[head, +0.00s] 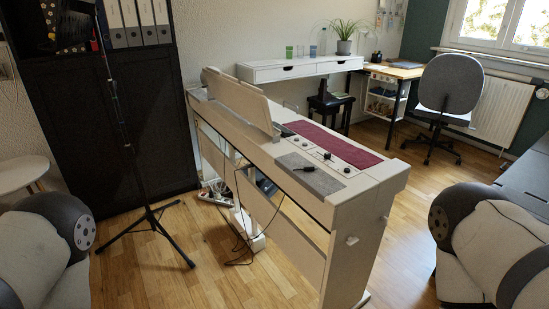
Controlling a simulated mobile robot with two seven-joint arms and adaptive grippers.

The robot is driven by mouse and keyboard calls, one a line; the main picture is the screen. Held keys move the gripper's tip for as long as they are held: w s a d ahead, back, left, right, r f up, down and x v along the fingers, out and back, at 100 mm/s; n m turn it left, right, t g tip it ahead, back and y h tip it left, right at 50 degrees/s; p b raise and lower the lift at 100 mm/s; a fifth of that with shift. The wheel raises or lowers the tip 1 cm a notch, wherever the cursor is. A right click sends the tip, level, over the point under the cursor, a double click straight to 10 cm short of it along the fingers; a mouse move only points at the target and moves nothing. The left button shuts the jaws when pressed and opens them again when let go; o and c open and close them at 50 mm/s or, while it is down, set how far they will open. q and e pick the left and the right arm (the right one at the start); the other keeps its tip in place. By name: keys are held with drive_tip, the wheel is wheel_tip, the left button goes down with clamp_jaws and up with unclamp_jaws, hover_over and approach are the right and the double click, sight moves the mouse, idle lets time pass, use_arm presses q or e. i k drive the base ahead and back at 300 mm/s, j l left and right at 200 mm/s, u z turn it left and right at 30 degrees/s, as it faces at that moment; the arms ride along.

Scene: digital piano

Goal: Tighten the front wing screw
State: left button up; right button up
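A white digital piano (360,207) stands in the middle, its narrow end panel turned toward me. A small pale wing screw (352,240) sticks out of this end panel, below the top. A second small pale part (386,217) shows at the panel's right edge; it may be another wing screw. How tight either one sits cannot be told. Neither of my grippers is in view. Only upper parts of my two arms show, at the lower left and lower right edges, apart from the piano.
A black microphone stand (148,213) has legs spread on the floor left of the piano. Dark cables (243,246) hang and lie under it. A grey mat (312,175) and dark red cloth (331,143) lie on top. Wooden floor (410,262) is clear at right. An office chair (449,90) stands behind.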

sight(385, 220)
drive_tip(key=i+z, duration=0.15)
drive_tip(key=z, duration=0.35)
drive_tip(key=i+j+z, duration=0.1)
drive_tip(key=z, duration=0.35)
drive_tip(key=i+j+z, duration=0.1)
drive_tip(key=z, duration=0.4)
drive_tip(key=j+z, duration=0.25)
drive_tip(key=z, duration=0.25)
drive_tip(key=j+z, duration=0.2)
drive_tip(key=z, duration=0.25)
drive_tip(key=i, duration=0.05)
